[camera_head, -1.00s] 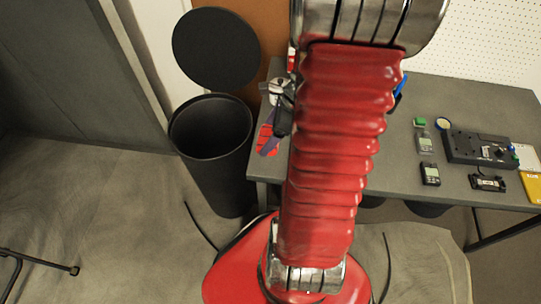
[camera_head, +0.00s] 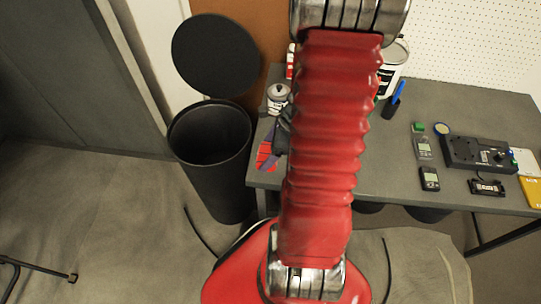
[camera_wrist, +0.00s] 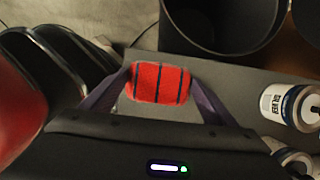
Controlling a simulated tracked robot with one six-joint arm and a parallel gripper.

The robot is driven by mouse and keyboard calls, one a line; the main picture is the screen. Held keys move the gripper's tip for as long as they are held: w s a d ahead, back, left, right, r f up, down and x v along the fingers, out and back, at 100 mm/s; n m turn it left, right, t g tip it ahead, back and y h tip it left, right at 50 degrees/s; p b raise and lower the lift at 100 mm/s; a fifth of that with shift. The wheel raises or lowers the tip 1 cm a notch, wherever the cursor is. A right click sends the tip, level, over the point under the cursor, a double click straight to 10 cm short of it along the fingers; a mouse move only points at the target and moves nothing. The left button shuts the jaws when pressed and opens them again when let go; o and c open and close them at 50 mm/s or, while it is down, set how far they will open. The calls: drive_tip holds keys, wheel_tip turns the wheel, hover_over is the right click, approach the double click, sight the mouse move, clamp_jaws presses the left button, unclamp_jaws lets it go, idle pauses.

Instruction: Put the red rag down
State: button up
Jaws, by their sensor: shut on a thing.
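The red rag (camera_wrist: 160,83) with dark stripes sits between the two purple fingers of my gripper (camera_wrist: 158,84) in the wrist view. My gripper is shut on it. In the head view the red rag (camera_head: 266,156) shows small beside my gripper, at the left end of the grey table (camera_head: 400,125). The arm hides part of the gripper there. I cannot tell whether the rag touches the tabletop.
A black bin (camera_head: 212,165) stands open just left of the table. A white solvent can (camera_wrist: 292,107) is right of my gripper in the wrist view. A paint can (camera_head: 392,70), blue-handled tool (camera_head: 395,98) and several devices sit farther right.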

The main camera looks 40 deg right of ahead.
drive_tip(key=shift+f, duration=2.1)
drive_tip(key=o, duration=1)
drive_tip(key=shift+r, duration=0.1)
drive_tip(key=v, duration=1.2)
